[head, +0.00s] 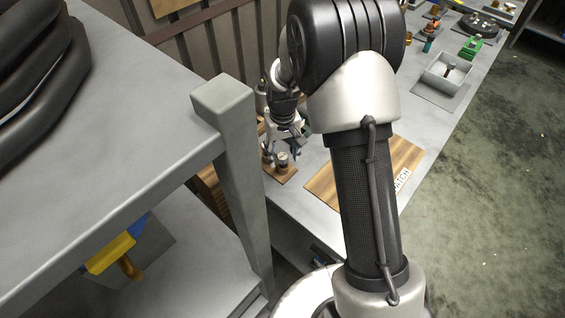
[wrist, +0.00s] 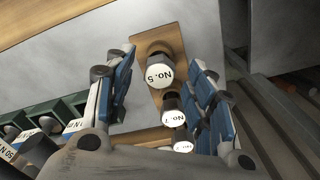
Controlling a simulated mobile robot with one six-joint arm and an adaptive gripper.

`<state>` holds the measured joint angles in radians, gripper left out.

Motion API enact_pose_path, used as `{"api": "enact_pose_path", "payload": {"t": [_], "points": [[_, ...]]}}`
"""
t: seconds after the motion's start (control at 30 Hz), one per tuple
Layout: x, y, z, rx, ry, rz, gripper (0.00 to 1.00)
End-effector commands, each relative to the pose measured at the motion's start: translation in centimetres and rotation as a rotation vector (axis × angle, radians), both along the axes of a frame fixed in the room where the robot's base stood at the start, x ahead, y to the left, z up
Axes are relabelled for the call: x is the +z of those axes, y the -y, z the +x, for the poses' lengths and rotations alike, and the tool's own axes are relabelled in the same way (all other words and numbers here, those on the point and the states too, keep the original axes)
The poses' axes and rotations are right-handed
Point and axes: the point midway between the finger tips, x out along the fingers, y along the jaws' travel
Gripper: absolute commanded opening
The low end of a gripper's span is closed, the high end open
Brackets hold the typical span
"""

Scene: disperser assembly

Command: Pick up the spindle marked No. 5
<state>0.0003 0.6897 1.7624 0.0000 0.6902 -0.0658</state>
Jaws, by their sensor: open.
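The spindle marked No. 5 (wrist: 160,73) shows its white labelled end, upside down, in the wrist view. It stands in a wooden rack (wrist: 172,42), farthest up the picture of the row. My gripper (wrist: 163,62) is open, with one blue-padded finger on each side of this spindle; I cannot tell whether either touches it. Behind it in the row are another spindle (wrist: 173,117) with a hard-to-read number and a third (wrist: 183,146), partly hidden. In the head view my gripper (head: 288,132) is just above the small wooden rack (head: 283,173), and the labels are unreadable.
Green holders (wrist: 75,106) with labelled pieces stand left in the wrist view. In the head view a wooden board (head: 405,155) lies right of the rack, partly behind my arm. A grey tray (head: 447,73) stands farther along the bench. A grey shelf post (head: 232,150) is close on the left.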

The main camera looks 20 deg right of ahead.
Motion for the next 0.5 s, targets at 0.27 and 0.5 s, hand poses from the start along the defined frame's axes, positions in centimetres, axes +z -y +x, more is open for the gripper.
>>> {"api": "enact_pose_path", "payload": {"t": [0.27,0.5], "points": [[-0.82,0.03,0.02,0.000,0.001,0.000,0.50],[-0.81,0.03,0.01,0.000,0.001,0.000,0.35]]}}
